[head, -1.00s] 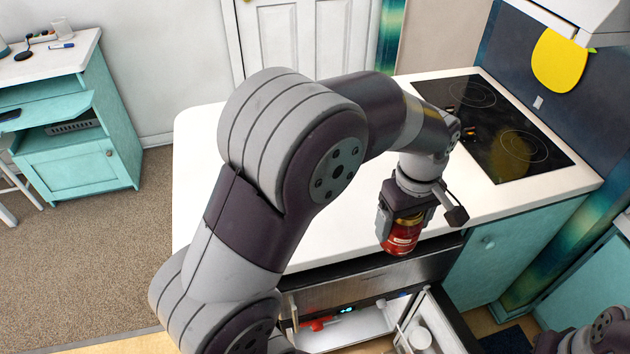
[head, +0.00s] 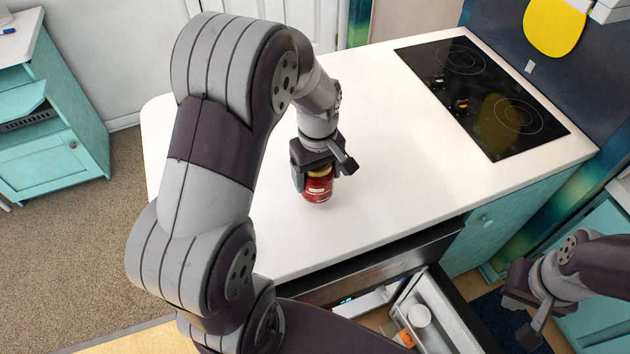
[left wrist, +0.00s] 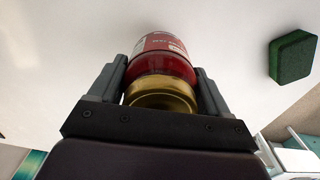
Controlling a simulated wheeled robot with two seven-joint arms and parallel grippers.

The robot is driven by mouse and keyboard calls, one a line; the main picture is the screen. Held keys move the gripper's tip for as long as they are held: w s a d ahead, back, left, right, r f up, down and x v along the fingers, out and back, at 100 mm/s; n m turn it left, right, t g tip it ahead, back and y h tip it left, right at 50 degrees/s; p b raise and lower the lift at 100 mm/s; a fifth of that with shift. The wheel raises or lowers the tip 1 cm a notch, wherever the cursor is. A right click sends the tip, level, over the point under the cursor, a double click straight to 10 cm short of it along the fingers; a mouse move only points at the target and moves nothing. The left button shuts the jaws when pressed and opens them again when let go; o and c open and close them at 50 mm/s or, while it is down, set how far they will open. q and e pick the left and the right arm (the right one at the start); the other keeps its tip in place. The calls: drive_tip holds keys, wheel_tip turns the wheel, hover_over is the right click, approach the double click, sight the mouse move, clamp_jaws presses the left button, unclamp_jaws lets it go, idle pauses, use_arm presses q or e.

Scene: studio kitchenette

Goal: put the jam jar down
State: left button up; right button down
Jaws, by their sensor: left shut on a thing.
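The jam jar (head: 318,187) is red with a gold lid. My left gripper (head: 316,172) is shut on it from above, around the lid end, over the white counter (head: 400,180). The jar is upright or nearly so, and its base is at or just above the counter; I cannot tell if it touches. In the left wrist view the jar (left wrist: 163,55) sits between the two fingers (left wrist: 162,88). My right gripper (head: 525,300) is at the lower right, away from the jar; its jaw state is unclear.
A black cooktop (head: 483,95) is on the counter's right part. A dishwasher or drawer (head: 430,315) stands open below the front edge. A green sponge (left wrist: 292,56) shows in the left wrist view. The counter around the jar is mostly clear.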

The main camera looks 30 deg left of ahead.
sight(316, 187)
use_arm(q)
drive_tip(key=shift+a+f, duration=0.2)
drive_tip(key=shift+f, duration=0.15)
drive_tip(key=f, duration=0.2)
drive_tip(key=shift+s+d+f, duration=0.25)
drive_tip(key=shift+f, duration=0.35)
drive_tip(key=shift+w+a+f, duration=0.1)
drive_tip(key=shift+w+a, duration=0.05)
drive_tip(key=shift+f, duration=0.15)
drive_tip(key=o, duration=1.4)
